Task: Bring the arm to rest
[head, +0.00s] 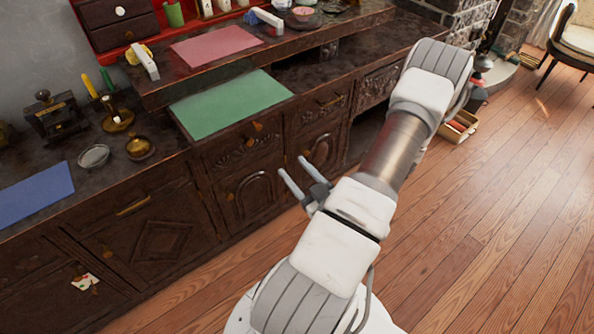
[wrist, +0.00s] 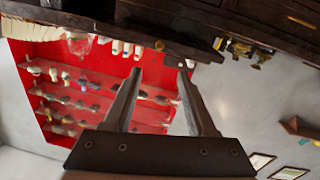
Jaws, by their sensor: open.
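My gripper (head: 296,179) is open and empty in the head view, its two fingers apart. It hangs in the air in front of the dark carved cabinet (head: 150,222), to the left of my arm's links. My arm is bent, with one joint raised at the upper right of the head view. In the wrist view my gripper (wrist: 157,82) has its fingers apart with nothing between them. Behind the fingers is a red shelf unit (wrist: 55,90) holding several teapots and cups, seen upside down.
Green (head: 228,103), pink (head: 215,46) and blue (head: 35,195) mats lie on the cabinet's dark tops. A grinder (head: 55,115), a candle holder (head: 117,120) and small dishes stand at the left. A small box (head: 458,127) sits on the floor. The wooden floor (head: 500,230) at right is largely clear.

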